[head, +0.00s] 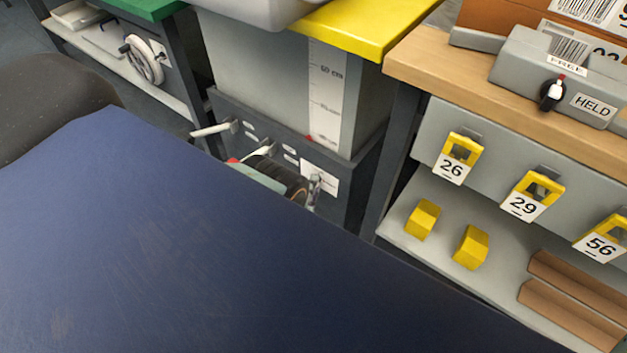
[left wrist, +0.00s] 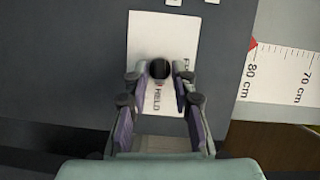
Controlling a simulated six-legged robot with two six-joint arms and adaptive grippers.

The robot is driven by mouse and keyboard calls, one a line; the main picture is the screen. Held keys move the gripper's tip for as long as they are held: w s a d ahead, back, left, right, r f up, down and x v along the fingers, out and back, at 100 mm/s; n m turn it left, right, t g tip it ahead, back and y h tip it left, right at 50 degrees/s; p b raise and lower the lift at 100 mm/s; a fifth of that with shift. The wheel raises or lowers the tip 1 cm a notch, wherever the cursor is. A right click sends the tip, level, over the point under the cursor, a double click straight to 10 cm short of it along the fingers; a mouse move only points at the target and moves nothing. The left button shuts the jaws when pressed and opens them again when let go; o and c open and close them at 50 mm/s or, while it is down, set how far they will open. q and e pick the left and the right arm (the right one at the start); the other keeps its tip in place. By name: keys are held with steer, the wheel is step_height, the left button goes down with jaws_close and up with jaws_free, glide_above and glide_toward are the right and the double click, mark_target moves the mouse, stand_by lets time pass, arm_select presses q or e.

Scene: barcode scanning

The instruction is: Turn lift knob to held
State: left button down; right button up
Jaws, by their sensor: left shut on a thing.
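The lift knob (left wrist: 159,68) is a dark, rounded knob on a white plate (left wrist: 145,32), seen in the left wrist view. The plate reads HELD below the knob, and a partly hidden label starting with F shows at its right. My left gripper (left wrist: 160,88) is shut on the knob, with a finger on each side. I cannot tell which way the knob points. In the head view the left gripper (head: 315,187) reaches the white plate (head: 322,175) on the dark lower panel; the knob is hidden there. My right gripper is not in view.
A grey box on the wooden bench has another FREE/HELD knob (head: 552,92). Pale handles (head: 214,130) stick out of the dark panel left of my gripper. A height scale (head: 327,90) stands above. Yellow numbered tags (head: 458,155) and yellow blocks (head: 423,219) are at the right.

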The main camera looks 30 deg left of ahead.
arm_select(q)
steer(key=shift+a, duration=0.1)
steer(key=c, duration=1.4)
jaws_free()
steer(key=v, duration=0.7)
steer(key=shift+s, duration=0.25)
